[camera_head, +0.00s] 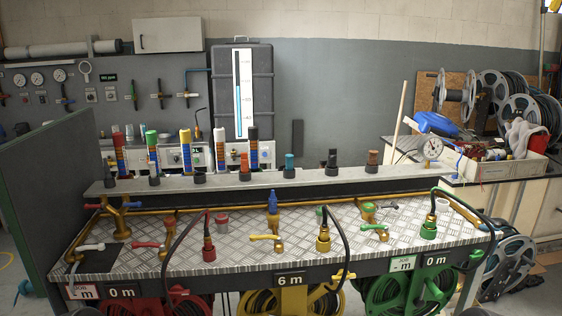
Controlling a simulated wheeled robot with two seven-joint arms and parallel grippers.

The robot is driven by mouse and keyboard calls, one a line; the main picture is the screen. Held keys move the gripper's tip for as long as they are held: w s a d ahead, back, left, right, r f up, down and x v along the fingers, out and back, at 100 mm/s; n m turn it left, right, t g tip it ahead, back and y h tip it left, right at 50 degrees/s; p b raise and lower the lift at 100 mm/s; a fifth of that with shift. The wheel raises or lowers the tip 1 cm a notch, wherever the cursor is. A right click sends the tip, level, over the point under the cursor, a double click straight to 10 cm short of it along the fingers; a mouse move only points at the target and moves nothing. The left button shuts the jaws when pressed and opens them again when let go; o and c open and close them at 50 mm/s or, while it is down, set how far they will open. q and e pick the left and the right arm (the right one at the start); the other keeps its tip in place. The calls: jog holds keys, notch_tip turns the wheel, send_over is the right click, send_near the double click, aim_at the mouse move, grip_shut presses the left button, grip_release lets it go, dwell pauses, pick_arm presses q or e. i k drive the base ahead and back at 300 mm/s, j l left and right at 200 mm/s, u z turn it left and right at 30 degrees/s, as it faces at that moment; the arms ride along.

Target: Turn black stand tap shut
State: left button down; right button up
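Neither of my grippers shows in the head view. A column with a black top (252,134) stands at the right end of a row of colour-topped columns behind the bench rail. A short black piece (332,158) stands on the rail further right. Brass taps stand on the metal bench: one with a white lever (90,247), one with a red lever (147,245), one with a yellow lever (265,237) and one with a green lever (375,227). I cannot tell which tap belongs to the black stand, or whether it is open or shut.
The chequered metal bench (200,262) spans the front, with red, yellow and green hose reels (275,302) below. Black hoses (343,242) arch over its edge. A dark green panel (45,205) stands at left. A cluttered side bench (520,168) is at right.

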aim_at(497, 225)
jog(key=z, duration=1.25)
jog(key=i+l+z, duration=0.3)
jog(key=i+l, duration=1.3)
